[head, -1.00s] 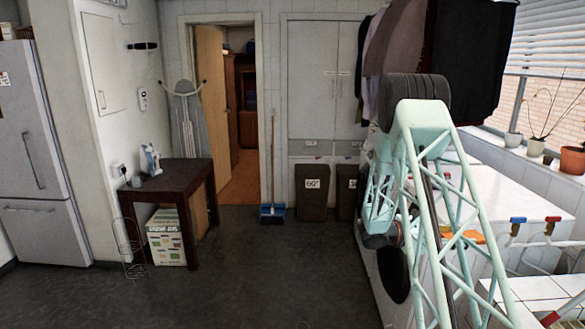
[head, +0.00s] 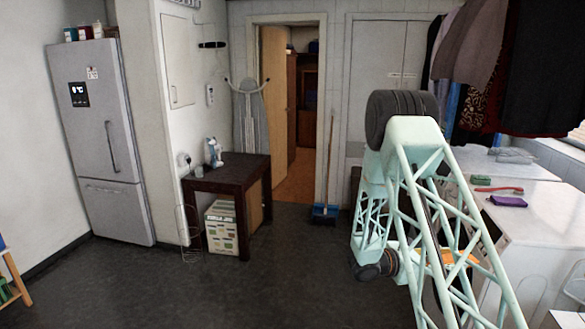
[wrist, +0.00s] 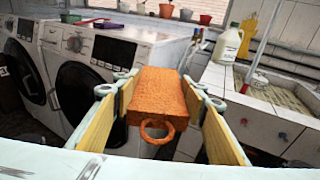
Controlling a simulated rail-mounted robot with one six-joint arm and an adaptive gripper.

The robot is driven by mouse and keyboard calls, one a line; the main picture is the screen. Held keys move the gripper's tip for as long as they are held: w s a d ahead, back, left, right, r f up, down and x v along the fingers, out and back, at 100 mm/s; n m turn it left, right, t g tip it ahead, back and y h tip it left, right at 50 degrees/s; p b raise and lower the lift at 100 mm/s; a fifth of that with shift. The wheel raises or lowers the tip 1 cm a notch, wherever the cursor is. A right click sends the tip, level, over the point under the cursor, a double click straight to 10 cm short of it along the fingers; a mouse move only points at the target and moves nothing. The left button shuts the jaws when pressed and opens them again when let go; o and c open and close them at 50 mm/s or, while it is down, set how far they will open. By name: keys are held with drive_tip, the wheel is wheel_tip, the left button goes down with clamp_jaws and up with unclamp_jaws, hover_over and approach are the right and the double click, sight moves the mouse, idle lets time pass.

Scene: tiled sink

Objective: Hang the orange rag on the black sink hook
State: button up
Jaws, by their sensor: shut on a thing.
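The orange rag (wrist: 160,97) is a thick block with a round loop (wrist: 157,130) at its near end. It sits between the yellow fingers of my gripper (wrist: 163,112) in the wrist view, held up off any surface. In the head view a bit of orange (head: 462,257) shows through my arm's lattice; the gripper itself is mostly hidden there. The white tiled sink (wrist: 262,92) is to the right of the gripper in the wrist view, apart from the rag. I cannot make out a black hook in either current view.
Front-loading washing machines (wrist: 95,62) stand left of the rag in the wrist view. A pale jug (wrist: 228,44) stands by the sink. In the head view, a dark table (head: 228,176) and fridge (head: 105,135) are left; the middle floor is clear. Clothes (head: 505,65) hang upper right.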

drive_tip(key=w+a+f+n+t+y, duration=0.1)
drive_tip(key=a+f+n+t, duration=0.2)
drive_tip(key=a, duration=1.7)
drive_tip(key=w+a+f+n+t+y, duration=0.1)
drive_tip(key=a+f+t, duration=0.4)
drive_tip(key=a, duration=1.4)
drive_tip(key=shift+a+f+n+y, duration=0.15)
drive_tip(key=shift+a+n+y, duration=0.25)
drive_tip(key=shift+n+y, duration=0.6)
drive_tip(key=shift+d+n+t, duration=0.1)
drive_tip(key=shift+n+t, duration=0.2)
drive_tip(key=shift+n+t+y, duration=1.9)
drive_tip(key=shift+n+y, duration=0.3)
drive_tip(key=shift+y, duration=0.1)
